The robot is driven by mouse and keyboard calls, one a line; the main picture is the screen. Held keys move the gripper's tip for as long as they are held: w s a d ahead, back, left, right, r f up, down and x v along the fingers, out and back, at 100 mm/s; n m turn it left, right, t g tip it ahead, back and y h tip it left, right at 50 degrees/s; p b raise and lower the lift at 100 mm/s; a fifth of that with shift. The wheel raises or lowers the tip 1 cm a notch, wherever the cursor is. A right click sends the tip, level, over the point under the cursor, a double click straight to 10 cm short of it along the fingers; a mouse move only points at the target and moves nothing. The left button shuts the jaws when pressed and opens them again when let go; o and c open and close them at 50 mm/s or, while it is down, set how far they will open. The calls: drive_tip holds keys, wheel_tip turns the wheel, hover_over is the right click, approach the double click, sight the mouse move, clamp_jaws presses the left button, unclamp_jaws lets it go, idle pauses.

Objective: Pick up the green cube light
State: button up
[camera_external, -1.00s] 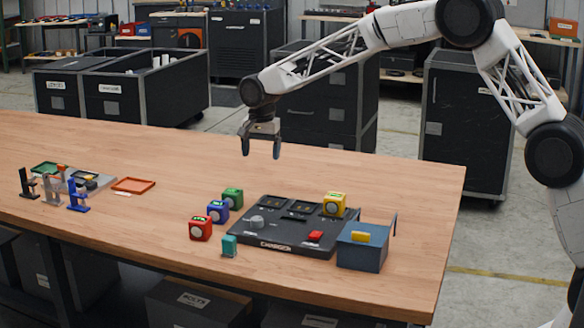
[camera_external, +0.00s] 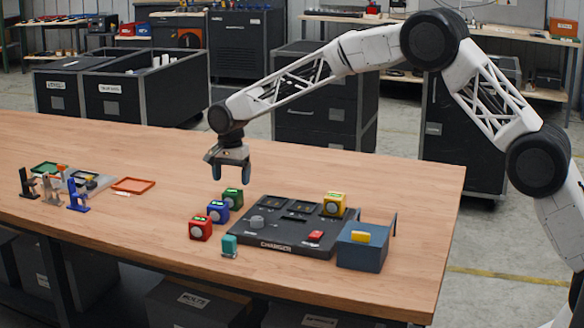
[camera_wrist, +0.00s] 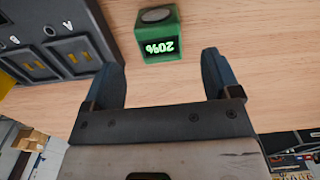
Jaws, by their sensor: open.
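The green cube light (camera_external: 232,198) stands on the table beside the charger's left back corner, just behind the blue cube light. In the wrist view the green cube light (camera_wrist: 158,34) shows a lit "20%" display, upside down, and a round grey lens. My gripper (camera_external: 231,176) is open and empty, above and slightly behind the green cube. In the wrist view my gripper's fingers (camera_wrist: 165,75) are spread wide, with the cube beyond the gap between their tips and not touched.
A blue cube light (camera_external: 218,212) and a red cube light (camera_external: 201,228) stand close in front. The dark charger (camera_external: 280,238) is to the right, with a yellow cube light (camera_external: 335,204) on it. A teal block (camera_external: 229,246) stands near the front. The table behind is clear.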

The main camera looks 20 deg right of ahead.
sight(232, 191)
drive_tip(key=shift+f, duration=1.1)
drive_tip(key=shift+f, duration=2.55)
drive_tip(key=shift+c, duration=0.3)
drive_tip(key=c, duration=1.1)
drive_tip(key=shift+r, duration=5)
